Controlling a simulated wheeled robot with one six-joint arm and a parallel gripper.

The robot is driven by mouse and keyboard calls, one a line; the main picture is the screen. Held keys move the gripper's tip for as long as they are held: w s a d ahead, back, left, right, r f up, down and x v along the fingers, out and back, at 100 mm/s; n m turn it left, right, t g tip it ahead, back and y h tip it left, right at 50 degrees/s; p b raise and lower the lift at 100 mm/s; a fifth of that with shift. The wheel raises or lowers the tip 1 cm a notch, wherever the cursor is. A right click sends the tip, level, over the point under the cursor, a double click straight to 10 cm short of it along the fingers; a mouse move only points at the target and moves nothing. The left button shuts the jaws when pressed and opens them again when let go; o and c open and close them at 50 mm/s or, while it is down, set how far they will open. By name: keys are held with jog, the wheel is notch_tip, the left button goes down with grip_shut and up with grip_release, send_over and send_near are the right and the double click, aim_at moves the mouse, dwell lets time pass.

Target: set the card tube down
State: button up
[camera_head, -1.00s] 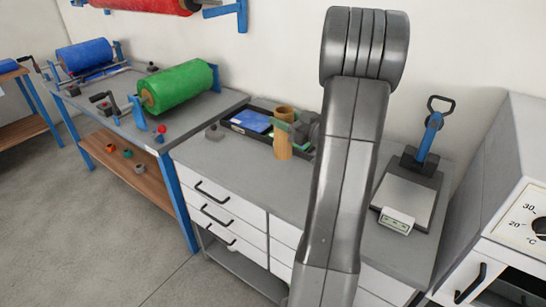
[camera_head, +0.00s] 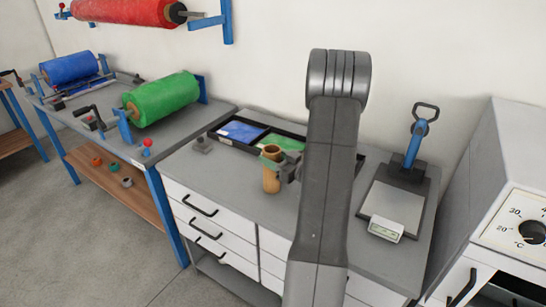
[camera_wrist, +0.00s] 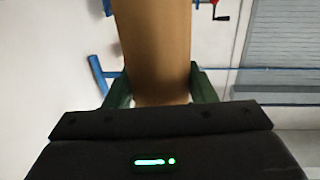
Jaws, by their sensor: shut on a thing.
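The card tube (camera_head: 271,176) is a brown, open-topped cylinder standing upright over the grey worktop, in front of the black tray. In the wrist view the tube (camera_wrist: 157,50) fills the space between my green fingers. My gripper (camera_wrist: 160,88) is shut on it; in the head view the gripper (camera_head: 283,165) reaches it from the right. I cannot tell whether the tube's lower end touches the worktop (camera_head: 225,178).
A black tray (camera_head: 222,139) with blue and green sheets lies behind the tube. A scale (camera_head: 395,215) and a blue-handled press (camera_head: 417,145) stand right. Worktop left of the tube is clear.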

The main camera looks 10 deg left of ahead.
jog(key=shift+r, duration=0.1)
jog(key=shift+f+b, duration=0.3)
jog(key=o, duration=1.2)
jog(key=shift+r, duration=0.15)
jog(key=shift+r+p, duration=0.2)
jog(key=shift+p, duration=0.15)
jog(key=shift+s+d+f, duration=0.1)
jog(key=shift+d, duration=0.2)
jog(key=b+v, duration=0.1)
jog(key=v, duration=1)
jog(key=shift+s+d+b, duration=0.15)
jog(key=shift+s+b, duration=0.05)
jog(key=shift+b, duration=0.1)
